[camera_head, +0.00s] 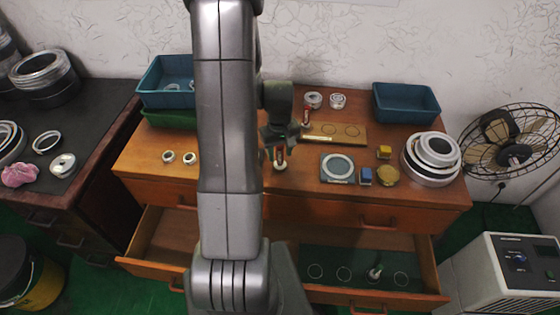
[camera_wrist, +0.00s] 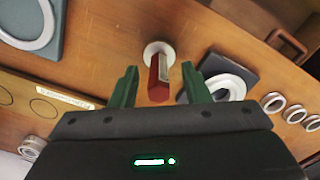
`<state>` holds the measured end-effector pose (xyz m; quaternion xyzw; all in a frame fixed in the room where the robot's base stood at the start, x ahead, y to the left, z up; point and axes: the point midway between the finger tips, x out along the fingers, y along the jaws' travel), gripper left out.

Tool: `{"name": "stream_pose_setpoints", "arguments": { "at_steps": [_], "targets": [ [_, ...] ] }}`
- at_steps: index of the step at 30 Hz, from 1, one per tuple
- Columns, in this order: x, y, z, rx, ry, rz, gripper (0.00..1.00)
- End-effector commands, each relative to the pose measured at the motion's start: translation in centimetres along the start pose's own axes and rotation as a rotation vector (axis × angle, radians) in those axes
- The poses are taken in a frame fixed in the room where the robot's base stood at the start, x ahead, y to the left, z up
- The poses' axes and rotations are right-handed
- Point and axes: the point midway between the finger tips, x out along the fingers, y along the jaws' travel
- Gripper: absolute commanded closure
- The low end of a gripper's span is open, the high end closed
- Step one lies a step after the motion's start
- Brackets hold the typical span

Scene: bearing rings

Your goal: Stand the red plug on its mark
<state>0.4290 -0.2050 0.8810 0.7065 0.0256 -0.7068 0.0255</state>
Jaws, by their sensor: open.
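The red plug (camera_wrist: 158,78) stands on the tabletop on a pale round base, between the two fingers of my gripper (camera_wrist: 158,88) in the wrist view. My gripper is open, with a gap visible on both sides of the plug. In the head view my gripper (camera_head: 281,143) hangs over the plug (camera_head: 280,160), whose upper part is partly hidden. Circle outlines show on a wooden board (camera_head: 318,138) behind it. More outlines show on a green liner (camera_head: 330,284) in the open drawer, with a small upright piece (camera_head: 375,272) among them. I cannot tell which outline is the plug's mark.
A grey pad (camera_head: 326,178) with a ring lies right of my gripper, near blue and yellow blocks (camera_head: 366,176). Stacked white rings (camera_head: 432,158) stand further right. Blue bins (camera_head: 405,103) stand at the back. My arm hides the middle left.

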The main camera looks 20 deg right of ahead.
Motion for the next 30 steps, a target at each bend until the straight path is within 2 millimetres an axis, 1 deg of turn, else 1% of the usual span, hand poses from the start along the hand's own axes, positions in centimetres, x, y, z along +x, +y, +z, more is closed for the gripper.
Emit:
{"name": "stream_pose_setpoints", "arguments": {
  "at_steps": [3,7,16,17,18,20,21,23,24,30],
  "targets": [
    [1.4,0.1,-0.1,0.0,-0.003,-0.001,0.57],
    [2.4,0.1,-0.1,0.0,-0.001,-0.001,0.57],
    [2.8,0.1,-0.1,0.0,0.0,0.0,0.57],
    [2.8,0.1,-0.1,0.0,0.0,0.0,0.59],
    [2.8,0.1,-0.1,0.0,0.0,0.0,0.67],
    [2.8,0.1,-0.1,0.0,0.0,0.0,0.79],
    [2.8,0.1,-0.1,0.0,0.0,0.0,0.87],
    [2.8,0.1,-0.1,0.0,0.0,0.0,0.98],
    [2.8,0.1,-0.1,0.0,0.0,0.0,1.0],
    [2.7,0.1,-0.2,0.0,0.001,0.001,1.0]
  ]
}}
